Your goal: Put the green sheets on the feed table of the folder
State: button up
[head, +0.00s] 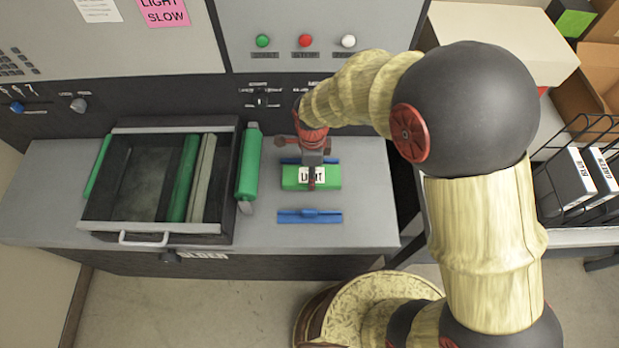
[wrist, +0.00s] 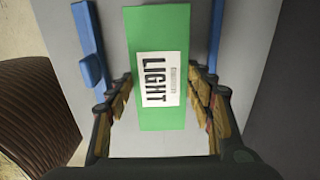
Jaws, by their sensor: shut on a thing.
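The green sheets are a flat green stack (head: 293,178) with a white band that reads LIGHT. They show between two blue guides on the grey top, the feed table (head: 362,200). The front blue guide (head: 310,216) is in plain view; the rear one (head: 290,161) is partly hidden. My gripper (head: 312,172) comes down over the stack. In the wrist view its fingers (wrist: 162,90) are shut on the long sides of the green stack (wrist: 160,30), at the band. I cannot tell whether the stack touches the table.
Left of the stack is an open roller unit (head: 118,228) with a white handle, and a green roller (head: 248,165) lies beside it. A panel with green, red and white buttons (head: 305,41) stands behind. A wire rack (head: 547,195) with labelled packs and cardboard boxes (head: 590,85) are at the right.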

jog(key=shift+w+a+f, duration=0.1)
jog(key=shift+a+f, duration=0.1)
jog(key=shift+f, duration=0.05)
jog(key=shift+w+a+f+b, duration=0.15)
jog(key=shift+f+b, duration=0.15)
jog(key=shift+f, duration=1.4)
jog(key=o, duration=1.4)
jog(key=shift+f, duration=0.15)
